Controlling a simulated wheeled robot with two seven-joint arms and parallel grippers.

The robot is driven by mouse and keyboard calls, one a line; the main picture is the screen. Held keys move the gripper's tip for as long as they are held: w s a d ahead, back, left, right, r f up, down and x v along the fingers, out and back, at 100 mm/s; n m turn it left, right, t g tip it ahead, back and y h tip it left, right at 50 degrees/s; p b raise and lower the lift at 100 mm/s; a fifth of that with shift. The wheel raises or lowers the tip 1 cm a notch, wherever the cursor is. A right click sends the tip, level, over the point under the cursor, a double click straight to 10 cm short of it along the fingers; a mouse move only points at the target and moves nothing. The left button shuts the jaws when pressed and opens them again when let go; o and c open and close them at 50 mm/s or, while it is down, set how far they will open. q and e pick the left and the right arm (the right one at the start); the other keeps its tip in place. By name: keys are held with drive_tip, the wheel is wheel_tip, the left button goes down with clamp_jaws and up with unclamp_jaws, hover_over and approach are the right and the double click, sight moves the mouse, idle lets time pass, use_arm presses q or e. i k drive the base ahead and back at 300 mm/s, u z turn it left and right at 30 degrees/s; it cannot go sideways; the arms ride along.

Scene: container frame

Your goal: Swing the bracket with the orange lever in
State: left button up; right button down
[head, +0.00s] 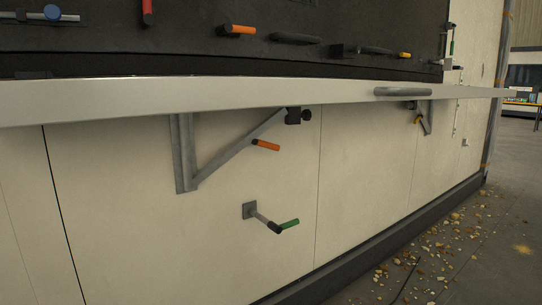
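A grey triangular bracket (239,148) is mounted on the pale wall panel below a long white ledge. Its upright plate is on the wall and its diagonal strut rises to the right toward the ledge's underside. An orange lever (266,145) sticks out to the right from the strut. A dark block (293,116) sits at the strut's upper end, just under the ledge. The bracket stands out from the wall. Whether it touches the ledge is hard to tell. Neither of my grippers is in view.
The white ledge (210,94) spans the view, with a grey handle (402,92) on its edge. A second bracket with a yellow lever (419,120) is further right. Debris (436,245) lies on the floor at right.

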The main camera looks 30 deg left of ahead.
sight(292, 114)
drive_tip(key=u, duration=0.45)
drive_tip(key=k, duration=1.05)
drive_tip(key=z, duration=0.35)
drive_tip(key=i, duration=1.75)
drive_tip(key=u, duration=0.75)
